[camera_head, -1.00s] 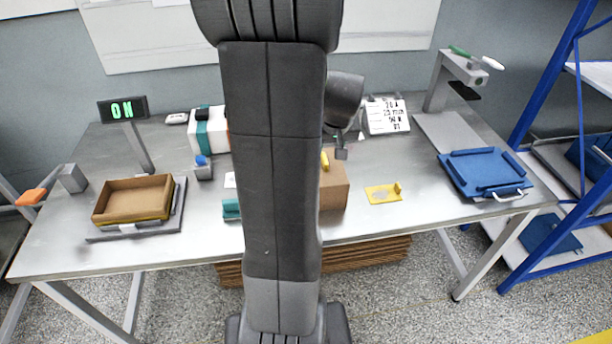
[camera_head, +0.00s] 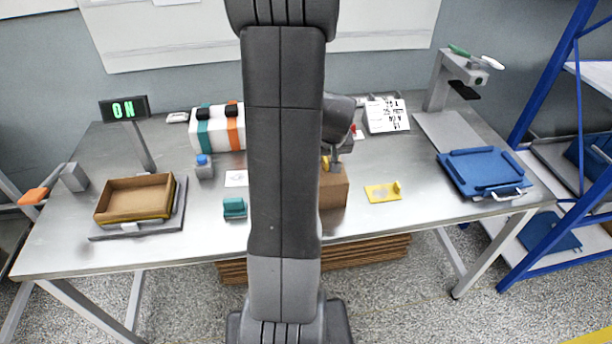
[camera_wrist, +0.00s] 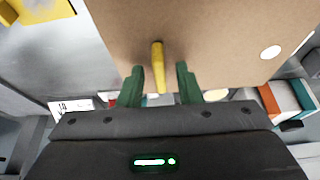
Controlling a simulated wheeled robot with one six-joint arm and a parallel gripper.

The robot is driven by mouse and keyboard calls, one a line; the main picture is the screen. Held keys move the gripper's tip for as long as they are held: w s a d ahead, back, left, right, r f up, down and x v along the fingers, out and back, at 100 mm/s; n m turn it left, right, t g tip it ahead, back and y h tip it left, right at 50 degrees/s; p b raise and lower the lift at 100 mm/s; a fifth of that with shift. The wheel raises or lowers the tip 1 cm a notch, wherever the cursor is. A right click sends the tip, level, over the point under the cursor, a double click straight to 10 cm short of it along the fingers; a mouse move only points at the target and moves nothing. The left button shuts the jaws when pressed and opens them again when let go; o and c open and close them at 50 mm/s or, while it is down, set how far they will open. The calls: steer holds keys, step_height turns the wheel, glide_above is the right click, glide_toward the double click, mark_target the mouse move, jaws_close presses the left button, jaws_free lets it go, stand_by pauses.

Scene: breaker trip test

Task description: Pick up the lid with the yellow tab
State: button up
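The brown lid (camera_wrist: 205,45) fills the upper part of the wrist view, with an upright yellow tab (camera_wrist: 157,68) near its lower edge there. In the head view it tops a brown box (camera_head: 335,192) right of my arm, and the yellow tab (camera_head: 325,163) shows partly behind my arm. My gripper (camera_wrist: 159,78) is open; its two green fingers stand either side of the tab, with a gap on each side. In the head view my gripper (camera_head: 334,166) is just above the box, beside the tab. My arm hides the box's left part.
A yellow plate with an upright tab (camera_head: 383,193) lies right of the box. A teal block (camera_head: 234,208) and a white unit with teal and orange bands (camera_head: 217,133) are left of my arm. A cardboard tray (camera_head: 135,200) is far left, a blue panel (camera_head: 484,171) far right.

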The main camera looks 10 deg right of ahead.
jaws_close()
